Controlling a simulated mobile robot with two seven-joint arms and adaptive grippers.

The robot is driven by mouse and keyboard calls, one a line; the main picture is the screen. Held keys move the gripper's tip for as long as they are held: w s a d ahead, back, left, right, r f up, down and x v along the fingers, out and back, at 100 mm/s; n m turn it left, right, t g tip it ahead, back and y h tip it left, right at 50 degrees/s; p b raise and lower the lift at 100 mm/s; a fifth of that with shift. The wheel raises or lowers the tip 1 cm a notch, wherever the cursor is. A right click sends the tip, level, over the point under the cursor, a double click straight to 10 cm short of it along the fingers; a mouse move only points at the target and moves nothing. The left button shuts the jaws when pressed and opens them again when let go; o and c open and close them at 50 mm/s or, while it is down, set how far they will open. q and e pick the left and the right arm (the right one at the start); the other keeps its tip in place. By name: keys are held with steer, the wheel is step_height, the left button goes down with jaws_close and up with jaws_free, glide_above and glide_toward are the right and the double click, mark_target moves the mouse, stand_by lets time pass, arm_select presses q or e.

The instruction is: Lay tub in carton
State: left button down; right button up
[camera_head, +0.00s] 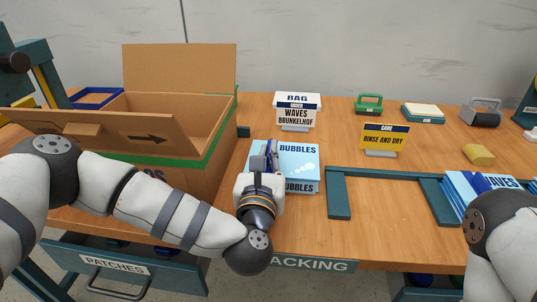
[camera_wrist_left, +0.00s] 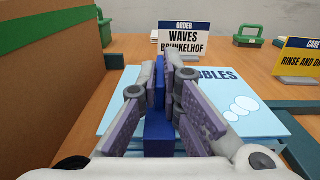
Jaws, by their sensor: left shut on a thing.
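The carton (camera_head: 190,180) is an open cardboard box with raised flaps and a green band, on the left of the table; its inside floor is hidden. Its brown side also shows at the left of the left wrist view (camera_wrist_left: 45,100). My left gripper (camera_head: 265,160) is right of the carton, over a light-blue pack of bubbles (camera_head: 300,165). In the left wrist view the gripper (camera_wrist_left: 172,85) is shut on a narrow dark blue thing (camera_wrist_left: 158,135), mostly hidden between the fingers; I cannot tell whether it is the tub. My right gripper is out of view.
An order sign (camera_head: 297,110) and a yellow care sign (camera_head: 385,138) stand behind. A teal frame (camera_head: 385,173) lies on the table to the right, with packs of waves (camera_head: 470,190) beside it. A yellow block (camera_head: 478,154) is at far right. The wood inside the frame is clear.

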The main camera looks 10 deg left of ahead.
arm_select(q)
steer(key=shift+r, duration=0.2)
steer(key=c, duration=2.2)
jaws_free()
steer(key=shift+f, duration=0.3)
steer(key=o, duration=0.4)
